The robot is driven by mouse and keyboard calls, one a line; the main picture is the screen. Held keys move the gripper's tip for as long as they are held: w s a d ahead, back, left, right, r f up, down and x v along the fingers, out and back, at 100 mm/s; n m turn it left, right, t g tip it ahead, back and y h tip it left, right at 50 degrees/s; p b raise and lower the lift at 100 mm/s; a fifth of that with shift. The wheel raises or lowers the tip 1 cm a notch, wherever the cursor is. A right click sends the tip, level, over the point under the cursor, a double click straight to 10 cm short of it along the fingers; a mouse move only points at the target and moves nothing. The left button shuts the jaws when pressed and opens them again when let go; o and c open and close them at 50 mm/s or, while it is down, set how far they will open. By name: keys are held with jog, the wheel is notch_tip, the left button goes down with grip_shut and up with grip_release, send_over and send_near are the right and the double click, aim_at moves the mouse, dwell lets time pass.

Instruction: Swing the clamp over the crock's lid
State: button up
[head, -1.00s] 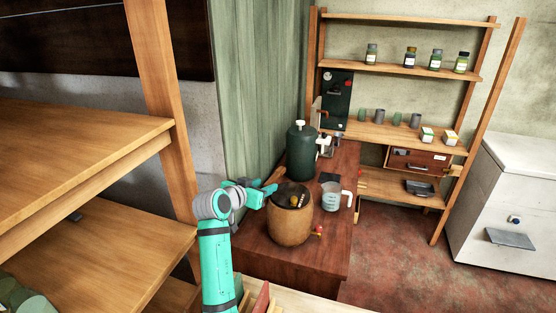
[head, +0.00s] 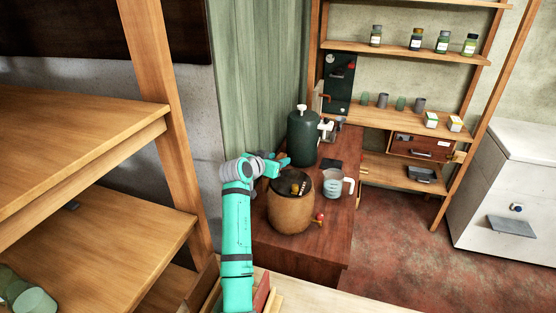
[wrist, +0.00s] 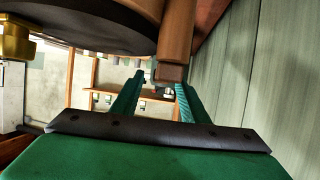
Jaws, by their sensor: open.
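The crock (head: 291,212) is a brown, barrel-shaped pot standing on the dark red bench. Its dark round lid (head: 283,183) is on top, with a small brass-coloured piece (head: 296,189) on it. My gripper (head: 284,161) is open at the lid's far left edge. In the wrist view, the dark lid's edge (wrist: 85,30) fills the upper left. A wooden bar with a blocky end (wrist: 175,45), seemingly the clamp, shows at the open fingertips (wrist: 160,82). I cannot tell whether it lies between the fingers or beyond them. The bar is not clear in the head view.
A small red knob (head: 320,217) is at the crock's lower right. A green plank wall (head: 265,80) closes the left side. A wooden shelf (head: 70,130) stands at left.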

jog(key=shift+w+f, duration=0.1)
jog(key=shift+w, duration=0.25)
jog(key=shift+c, duration=0.6)
grip_shut()
